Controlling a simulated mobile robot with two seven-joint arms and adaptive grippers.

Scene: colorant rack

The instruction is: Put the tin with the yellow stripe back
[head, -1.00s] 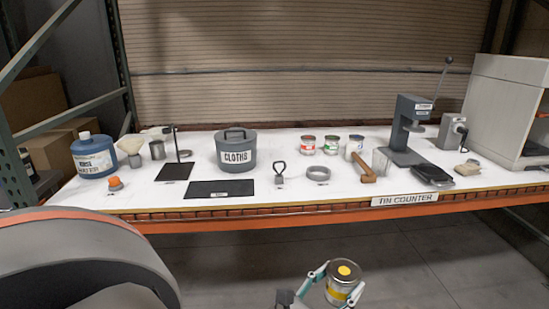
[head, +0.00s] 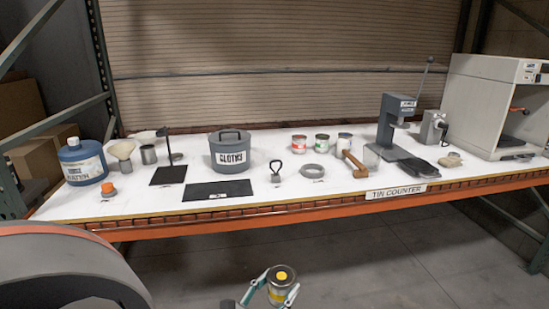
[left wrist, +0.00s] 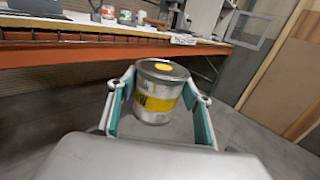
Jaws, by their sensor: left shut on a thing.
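The tin with the yellow stripe (head: 279,287) is a metal can with a yellow dot on its lid. It is upright, in front of and below the counter's front edge. My left gripper (head: 270,290) is shut on it, one finger on each side. The left wrist view shows the tin (left wrist: 158,92) between the teal finger pads of the gripper (left wrist: 160,100). Three similar tins stand in a row on the counter: red-striped (head: 299,144), green-striped (head: 322,143) and blue-striped (head: 344,141). My right gripper is not in view.
The white counter (head: 260,205) has an orange front beam (head: 250,222).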

